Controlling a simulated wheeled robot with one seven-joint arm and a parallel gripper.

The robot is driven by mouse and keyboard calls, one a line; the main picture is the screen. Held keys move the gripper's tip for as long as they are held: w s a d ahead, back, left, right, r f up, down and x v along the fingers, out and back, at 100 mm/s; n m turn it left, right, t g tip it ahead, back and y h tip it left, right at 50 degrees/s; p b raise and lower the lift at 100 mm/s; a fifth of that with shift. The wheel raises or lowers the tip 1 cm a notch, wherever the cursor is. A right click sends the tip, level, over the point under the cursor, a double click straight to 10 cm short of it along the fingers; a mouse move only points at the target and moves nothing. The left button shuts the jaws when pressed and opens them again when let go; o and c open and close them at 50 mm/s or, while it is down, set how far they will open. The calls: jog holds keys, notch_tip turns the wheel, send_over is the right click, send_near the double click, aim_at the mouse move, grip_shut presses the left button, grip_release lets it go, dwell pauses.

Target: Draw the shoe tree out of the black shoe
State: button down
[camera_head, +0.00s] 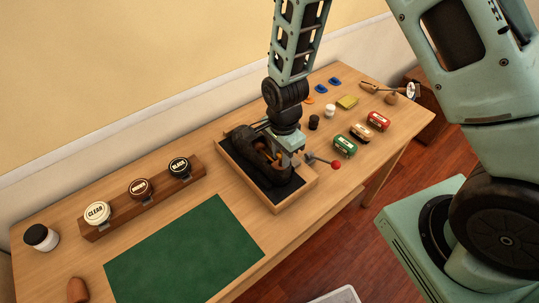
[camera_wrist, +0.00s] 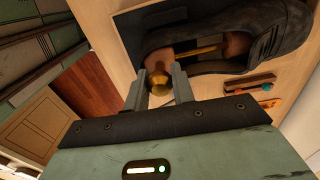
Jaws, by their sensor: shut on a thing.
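The black shoe (camera_head: 247,147) lies in a shallow wooden tray (camera_head: 289,203) with a dark lining. In the wrist view the shoe (camera_wrist: 283,40) stretches to the upper right, and its opening shows the shoe tree (camera_wrist: 237,45). The tree has wooden parts, a brass rod and a round brass knob (camera_wrist: 159,80) at the heel end. My gripper (camera_wrist: 160,90) is shut on this knob, one finger on each side. In the head view my gripper (camera_head: 291,145) is over the tray's right part and partly hides the shoe. The tree's toe part is hidden inside the shoe.
A rod with a red ball (camera_head: 336,164) sticks out to the tray's right. Green (camera_head: 344,146) and red brushes stand farther right. A wooden rack (camera_head: 100,232) holds three labelled tins at left. A green mat (camera_head: 187,250) lies clear in front.

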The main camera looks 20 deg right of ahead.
jog(key=shift+w+a+r, duration=0.2)
jog(key=shift+w, duration=0.55)
dwell(0.9)
jog(key=shift+r+p, duration=0.6)
jog(key=shift+p, duration=0.15)
dwell(0.5)
jog(key=shift+w+a, duration=0.1)
jog(key=shift+w, duration=0.15)
dwell(0.7)
jog(key=shift+r+p, duration=0.6)
jog(key=shift+r, duration=0.05)
dwell(0.5)
jog(key=shift+w+a, duration=0.1)
jog(key=shift+w, duration=0.15)
dwell(0.6)
jog(key=c, duration=2.2)
grip_release()
jog(key=shift+r+p, duration=0.6)
jog(key=c, duration=2.2)
grip_release()
jog(key=shift+w, duration=0.3)
